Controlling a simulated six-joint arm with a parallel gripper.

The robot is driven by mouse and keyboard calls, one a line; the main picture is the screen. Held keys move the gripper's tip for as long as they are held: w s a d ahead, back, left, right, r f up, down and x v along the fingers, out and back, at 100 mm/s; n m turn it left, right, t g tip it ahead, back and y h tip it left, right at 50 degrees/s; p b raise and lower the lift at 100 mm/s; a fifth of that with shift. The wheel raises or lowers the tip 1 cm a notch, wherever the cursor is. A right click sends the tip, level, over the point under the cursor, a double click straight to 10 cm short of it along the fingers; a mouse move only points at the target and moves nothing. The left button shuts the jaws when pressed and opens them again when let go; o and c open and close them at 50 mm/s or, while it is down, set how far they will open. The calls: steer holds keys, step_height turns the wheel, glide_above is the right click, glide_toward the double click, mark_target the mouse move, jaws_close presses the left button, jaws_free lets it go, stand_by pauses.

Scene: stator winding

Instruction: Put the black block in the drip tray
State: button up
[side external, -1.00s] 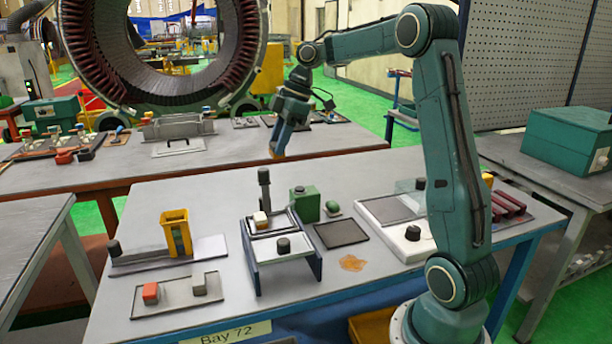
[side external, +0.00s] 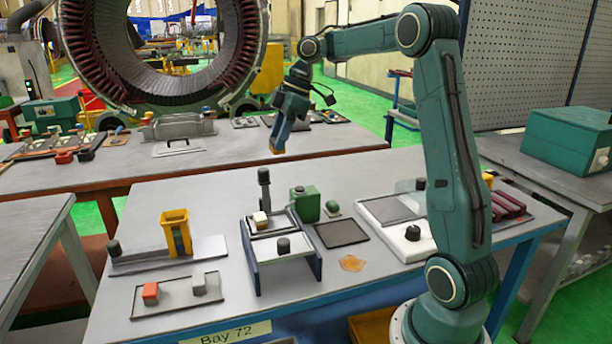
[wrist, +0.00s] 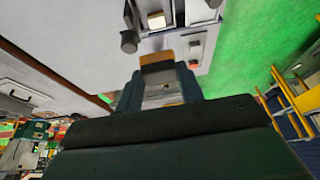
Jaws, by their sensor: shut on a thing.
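My gripper (side external: 277,150) hangs high above the far edge of the near table, pointing down and well clear of the surface. I see no clearly black block in the jaws. A flat dark tray with a thin rim (side external: 341,233) lies mid-table and looks empty; I cannot tell whether it is the drip tray. Black knob-like pieces stand on the left fixture (side external: 114,248), the centre stand (side external: 283,245) and the right plate (side external: 413,233).
A yellow holder (side external: 176,232) stands on the left. A shallow tray (side external: 178,309) in front holds a red block (side external: 150,293) and a grey block (side external: 199,284). A green box (side external: 305,203) stands behind the dark tray.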

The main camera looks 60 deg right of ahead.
steer(key=shift+f, duration=0.1)
steer(key=shift+d+f+m, duration=0.25)
steer(key=shift+f+m, duration=0.45)
steer(key=shift+m, duration=0.1)
steer(key=s+d+f+m+h, duration=0.3)
steer(key=s+d+f+m, duration=0.2)
steer(key=s+f+m, duration=0.2)
steer(key=s+d+f+m+h, duration=0.3)
steer(key=s+d+f+m, duration=0.3)
steer(key=s+f+m, duration=0.2)
step_height(320, 180, down, 2)
steer(key=shift+s+d+f+m, duration=0.2)
steer(key=shift+s+m, duration=0.1)
steer(key=shift+m, duration=0.3)
steer(key=shift+f, duration=0.15)
steer(key=shift+f, duration=1.85)
steer(key=shift+a+f, duration=0.1)
steer(key=shift+f, duration=1.25)
